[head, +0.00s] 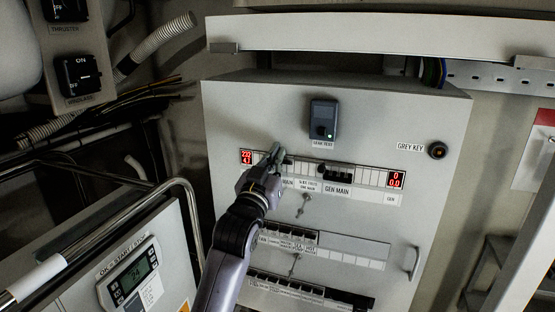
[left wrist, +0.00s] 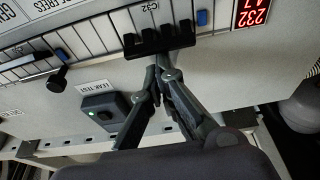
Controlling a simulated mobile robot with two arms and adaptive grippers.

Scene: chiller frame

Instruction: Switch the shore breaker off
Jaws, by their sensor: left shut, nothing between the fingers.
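My left gripper (head: 276,153) is shut and empty, at the left end of the upper breaker row on the grey panel. In the left wrist view its closed fingertips (left wrist: 162,66) are at the black lever bar of the breaker marked C32 (left wrist: 158,41), beside the lit red display. I cannot tell whether they touch the bar. In the head view the gripper hides most of this breaker, and only part of its label, ending in MAIN, shows below. The lit red display (head: 246,157) is just left of the gripper. My right gripper is not in view.
The GEN MAIN breaker (head: 337,173) is farther right in the row, before a second red display (head: 396,180). A leak test box (head: 323,119) protrudes above the row. A grey key switch (head: 437,150) is at right. A metal rail (head: 193,215) stands left of my arm.

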